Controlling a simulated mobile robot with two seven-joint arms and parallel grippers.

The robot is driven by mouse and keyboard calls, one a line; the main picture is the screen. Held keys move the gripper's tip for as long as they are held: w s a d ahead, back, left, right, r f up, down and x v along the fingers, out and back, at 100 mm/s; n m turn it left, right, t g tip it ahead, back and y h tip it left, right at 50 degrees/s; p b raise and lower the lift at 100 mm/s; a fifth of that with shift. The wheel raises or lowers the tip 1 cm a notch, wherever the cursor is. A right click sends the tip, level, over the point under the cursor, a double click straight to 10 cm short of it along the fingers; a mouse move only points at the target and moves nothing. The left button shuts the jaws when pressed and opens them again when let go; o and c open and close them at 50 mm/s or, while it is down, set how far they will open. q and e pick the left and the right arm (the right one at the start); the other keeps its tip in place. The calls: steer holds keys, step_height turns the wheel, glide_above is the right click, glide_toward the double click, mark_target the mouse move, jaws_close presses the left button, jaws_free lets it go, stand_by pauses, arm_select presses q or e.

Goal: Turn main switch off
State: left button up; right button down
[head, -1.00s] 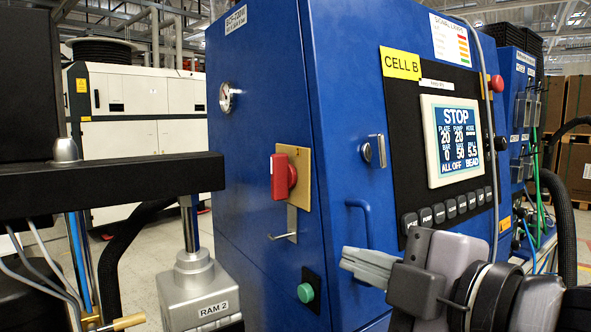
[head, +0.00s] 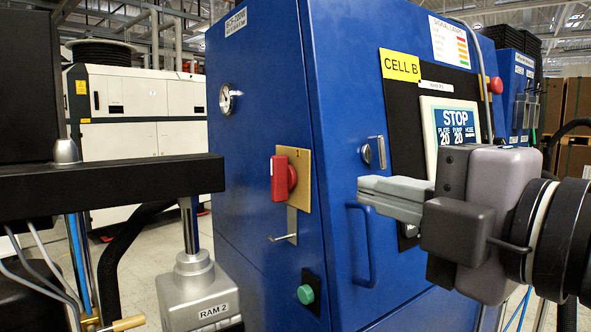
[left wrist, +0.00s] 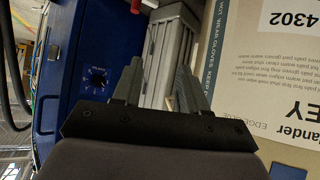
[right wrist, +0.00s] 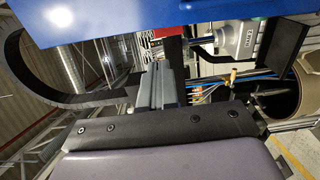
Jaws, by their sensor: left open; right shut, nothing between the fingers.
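The red main switch (head: 284,178) is a rotary handle on a tan plate (head: 302,180), on the side face of the blue cabinet (head: 262,110). Its handle stands upright. My right gripper (head: 366,194) is shut and empty. In the head view it is in front of the cabinet's door, to the right of the switch and apart from it, its fingers pointing left. Its shut fingers also show in the right wrist view (right wrist: 160,82). My left gripper (left wrist: 160,75) is open and empty in the left wrist view, near grey ribbed metal and a printed sack. It is not in the head view.
A blue door handle (head: 362,245) and a keyed latch (head: 374,153) stick out near my right gripper. A green button (head: 305,294) sits below the switch. RAM 2 (head: 200,293) and a black beam (head: 110,188) stand left of the cabinet.

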steer(key=p, duration=1)
glide_toward(282, 167)
steer(key=x, duration=0.6)
steer(key=shift+w+a, duration=0.25)
steer(key=shift+w, duration=0.05)
